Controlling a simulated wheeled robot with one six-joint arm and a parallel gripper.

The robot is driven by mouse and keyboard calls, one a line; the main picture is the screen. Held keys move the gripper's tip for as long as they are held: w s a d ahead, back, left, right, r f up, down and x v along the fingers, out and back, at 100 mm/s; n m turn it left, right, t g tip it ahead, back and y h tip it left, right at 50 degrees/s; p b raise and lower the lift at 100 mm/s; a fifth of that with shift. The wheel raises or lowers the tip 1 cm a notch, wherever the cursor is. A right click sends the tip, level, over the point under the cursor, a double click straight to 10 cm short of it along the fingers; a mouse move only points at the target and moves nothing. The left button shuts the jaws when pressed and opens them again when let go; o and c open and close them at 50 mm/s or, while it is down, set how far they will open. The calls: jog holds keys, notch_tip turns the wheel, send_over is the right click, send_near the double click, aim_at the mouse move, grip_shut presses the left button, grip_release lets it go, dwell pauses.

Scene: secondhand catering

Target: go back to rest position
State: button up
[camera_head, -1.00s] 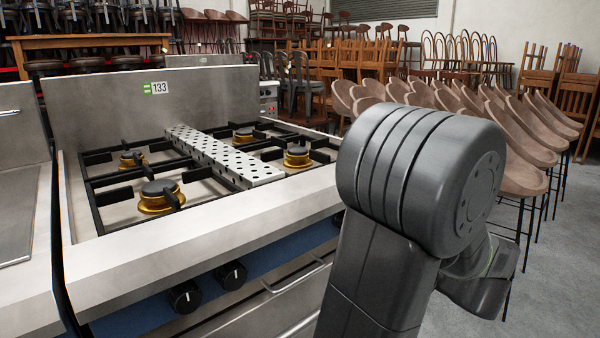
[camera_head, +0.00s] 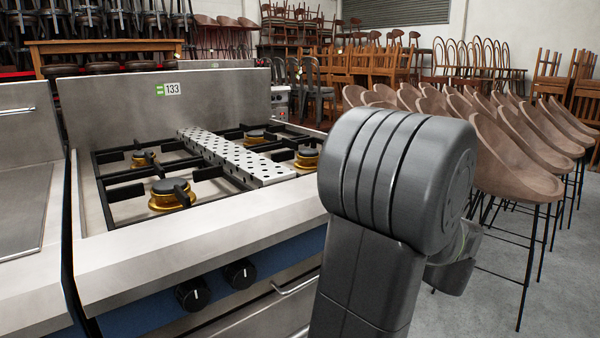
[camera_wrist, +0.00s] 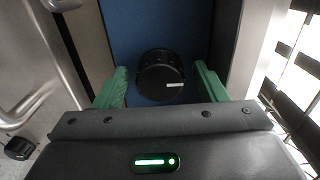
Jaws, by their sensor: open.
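In the wrist view my gripper (camera_wrist: 161,68) is open, with one green finger at the left and one at the right. A black knob (camera_wrist: 160,75) with a white mark on a blue panel shows between the fingers, and I cannot tell how far ahead of them it is. Nothing is held. In the head view my arm fills the centre right and hides my gripper.
The steel stove (camera_head: 200,232) stands at the left, with burners, a perforated metal strip (camera_head: 235,157) and black front knobs (camera_head: 193,293). A steel counter (camera_head: 30,210) adjoins it. Bar stools (camera_head: 515,165) crowd the right. Grey floor (camera_head: 490,305) shows before them.

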jog(key=p+v, duration=0.3)
jog(key=v, duration=1.1)
jog(key=b+x, duration=0.3)
jog(key=x, duration=1.1)
jog(key=shift+w+a+f, duration=0.1)
jog(key=shift+a, duration=0.05)
jog(key=m+p, duration=0.6)
jog(key=p, duration=0.2)
jog(key=m+p, duration=0.6)
jog(key=p, duration=0.2)
jog(key=m+p, duration=0.6)
jog(key=p, duration=0.2)
jog(key=shift+d+r, duration=0.35)
jog(key=shift+f+m, duration=0.1)
jog(key=shift+m, duration=0.2)
